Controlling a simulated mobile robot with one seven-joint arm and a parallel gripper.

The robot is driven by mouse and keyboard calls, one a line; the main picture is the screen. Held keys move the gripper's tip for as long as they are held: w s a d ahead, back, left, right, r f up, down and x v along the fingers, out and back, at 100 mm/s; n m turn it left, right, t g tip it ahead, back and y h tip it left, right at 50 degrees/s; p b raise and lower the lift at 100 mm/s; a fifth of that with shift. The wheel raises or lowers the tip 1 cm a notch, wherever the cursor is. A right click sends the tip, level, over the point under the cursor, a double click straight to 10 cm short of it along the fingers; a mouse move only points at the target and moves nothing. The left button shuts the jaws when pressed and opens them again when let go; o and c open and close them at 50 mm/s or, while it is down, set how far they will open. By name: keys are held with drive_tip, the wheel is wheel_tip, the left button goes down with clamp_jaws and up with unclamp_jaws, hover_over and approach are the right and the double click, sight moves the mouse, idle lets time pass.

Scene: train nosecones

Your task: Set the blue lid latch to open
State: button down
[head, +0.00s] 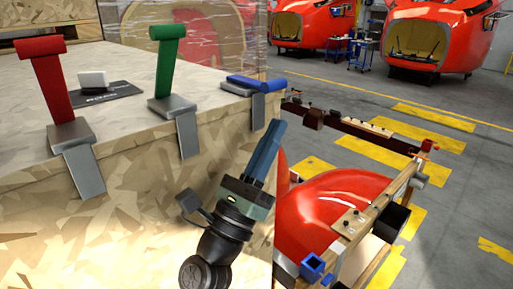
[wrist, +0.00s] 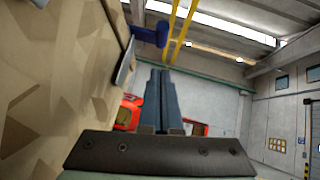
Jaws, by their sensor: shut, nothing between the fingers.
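The blue lid latch (head: 256,83) is at the right corner of the wooden crate in the head view. Its blue handle lies low, nearly flat, above a grey bracket (head: 258,109) that hangs over the crate's edge. My gripper (head: 276,126) is shut and empty, pointing up, just below and to the right of this bracket. I see no contact with the latch. In the wrist view the blue latch (wrist: 151,36) shows beyond and slightly left of my shut fingertips (wrist: 160,70).
A red latch (head: 46,82) and a green latch (head: 166,62) stand upright along the crate's edge (head: 120,142). A white block (head: 93,81) sits on a dark card on the lid. A red nosecone (head: 335,210) in a wooden frame stands right of my gripper.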

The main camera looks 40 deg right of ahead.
drive_tip(key=shift+w+a+r+p, duration=0.1)
drive_tip(key=shift+w+r+p, duration=0.1)
drive_tip(key=shift+r+p, duration=0.55)
drive_tip(key=shift+w+a+r+p, duration=0.15)
drive_tip(key=shift+r+p, duration=0.25)
drive_tip(key=shift+r, duration=0.6)
drive_tip(key=shift+w+d, duration=0.1)
drive_tip(key=shift+w, duration=0.1)
